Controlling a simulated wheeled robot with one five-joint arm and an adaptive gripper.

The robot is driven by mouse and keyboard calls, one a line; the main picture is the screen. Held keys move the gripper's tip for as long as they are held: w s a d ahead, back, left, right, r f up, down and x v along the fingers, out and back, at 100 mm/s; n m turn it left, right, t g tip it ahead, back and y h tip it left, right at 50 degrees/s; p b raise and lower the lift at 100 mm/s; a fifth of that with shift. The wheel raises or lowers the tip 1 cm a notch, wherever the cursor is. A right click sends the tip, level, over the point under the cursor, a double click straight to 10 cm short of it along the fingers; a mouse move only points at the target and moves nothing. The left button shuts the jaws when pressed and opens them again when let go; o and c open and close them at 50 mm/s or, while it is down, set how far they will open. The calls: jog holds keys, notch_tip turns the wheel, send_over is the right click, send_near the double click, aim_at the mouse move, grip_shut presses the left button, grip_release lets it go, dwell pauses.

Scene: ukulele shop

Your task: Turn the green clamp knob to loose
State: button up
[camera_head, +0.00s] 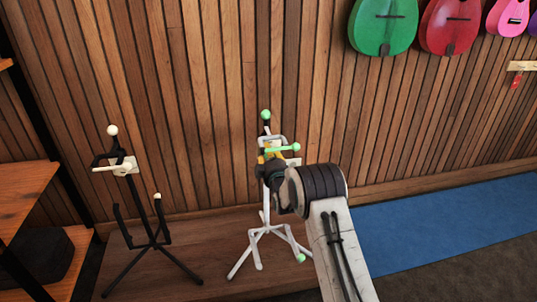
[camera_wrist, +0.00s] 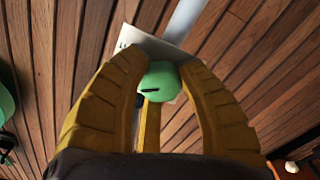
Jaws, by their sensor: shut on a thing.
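A white stand (camera_head: 266,216) with green end caps stands on the wooden platform, near the middle of the head view. Its green clamp knob (camera_head: 295,147) shows as a green bar with a rounded end, high on the post. My gripper (camera_head: 270,157) is at the clamp, its yellow fingers partly hidden behind my arm. In the wrist view the green knob (camera_wrist: 160,80), with a dark line on its face, sits between the yellow fingers of my gripper (camera_wrist: 160,62), which are shut on it. A pale plate (camera_wrist: 125,38) with dark marks lies behind the fingers.
A black stand (camera_head: 150,235) with a cream knob (camera_head: 97,168) stands to the left. A wooden shelf (camera_head: 25,185) is at the left edge. Green (camera_head: 383,28) and red (camera_head: 449,25) ukuleles hang on the slatted wall. A blue mat (camera_head: 440,225) lies clear at right.

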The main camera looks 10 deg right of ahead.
jog(key=n, duration=0.6)
jog(key=shift+d+f, duration=0.1)
jog(key=shift+f, duration=0.05)
jog(key=n, duration=0.5)
jog(key=shift+d+n, duration=0.1)
jog(key=shift+n, duration=0.4)
jog(key=o, duration=1)
jog(key=shift+c, duration=0.2)
jog(key=shift+o, duration=1.1)
jog(key=s, duration=1.2)
